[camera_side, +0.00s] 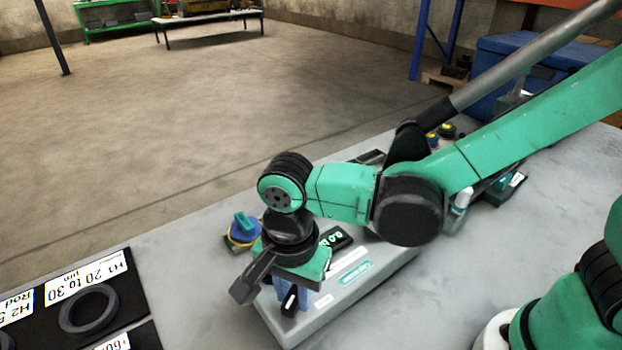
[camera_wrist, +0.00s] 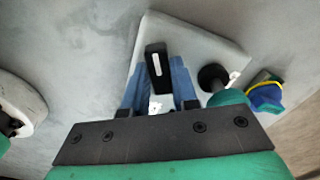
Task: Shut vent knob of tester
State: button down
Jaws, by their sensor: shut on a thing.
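My gripper and wrist hide part of the tester's top.
A black round part (camera_wrist: 213,77) is beside my right finger in the wrist view. A blue and yellow part with a teal top (camera_side: 243,229) stands left of the tester. A black labelled mat with a dark ring (camera_side: 88,309) lies at lower left. Bare bench lies between.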

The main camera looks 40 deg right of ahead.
jog(key=n, duration=0.4)
jog(key=n, duration=0.2)
jog(key=shift+n, duration=1.4)
jog(key=n, duration=0.2)
jog(key=shift+n, duration=0.4)
jog(key=c, duration=0.7)
grip_release()
